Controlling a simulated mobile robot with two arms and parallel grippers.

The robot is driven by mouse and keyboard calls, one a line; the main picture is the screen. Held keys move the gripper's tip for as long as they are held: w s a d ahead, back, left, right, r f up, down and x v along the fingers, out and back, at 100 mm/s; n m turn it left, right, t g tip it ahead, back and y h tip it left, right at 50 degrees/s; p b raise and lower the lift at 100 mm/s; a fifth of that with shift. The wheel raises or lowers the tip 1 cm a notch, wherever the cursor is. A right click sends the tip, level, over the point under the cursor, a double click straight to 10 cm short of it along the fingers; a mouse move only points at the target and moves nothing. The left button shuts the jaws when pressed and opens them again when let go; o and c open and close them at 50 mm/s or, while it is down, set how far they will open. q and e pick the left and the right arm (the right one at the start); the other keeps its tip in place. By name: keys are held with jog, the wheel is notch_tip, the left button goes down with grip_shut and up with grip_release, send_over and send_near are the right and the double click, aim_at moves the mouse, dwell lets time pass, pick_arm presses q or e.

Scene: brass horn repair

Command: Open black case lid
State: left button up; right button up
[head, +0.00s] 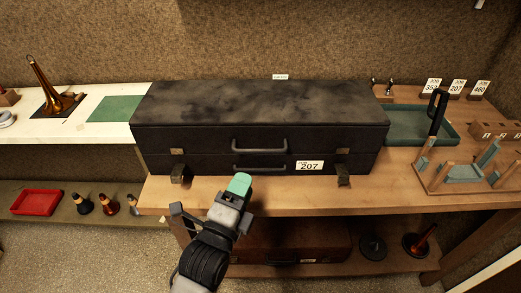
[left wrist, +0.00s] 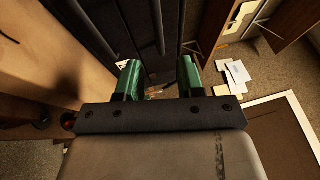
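The black case (head: 258,108) lies on the wooden bench with its lid down. A handle (head: 260,146) is on the front of the lid, and a second handle (head: 259,167) sits just below it. Brass-coloured latch parts show at the left (head: 177,151) and right (head: 342,151), with hardware hanging below each. A tag reading 207 (head: 310,165) is on the lower front. My left gripper (head: 239,184), with green fingertips, is in front of and just below the handles. In the left wrist view its fingers (left wrist: 159,80) are apart with nothing clearly between them. My right gripper is out of view.
A teal tray (head: 400,133) with a black-handled tool and a wooden rack (head: 465,178) stand right of the case. A green mat (head: 115,109) and a brass horn bell (head: 43,85) are left. A brown case (head: 290,245) lies on the shelf below.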

aim_at(259, 150)
pick_arm(q)
jog(key=p+x, duration=0.1)
jog(key=x, duration=0.8)
jog(key=shift+w+d+p, duration=0.1)
jog(key=shift+w+p, duration=0.2)
jog(key=shift+w, duration=0.05)
grip_shut()
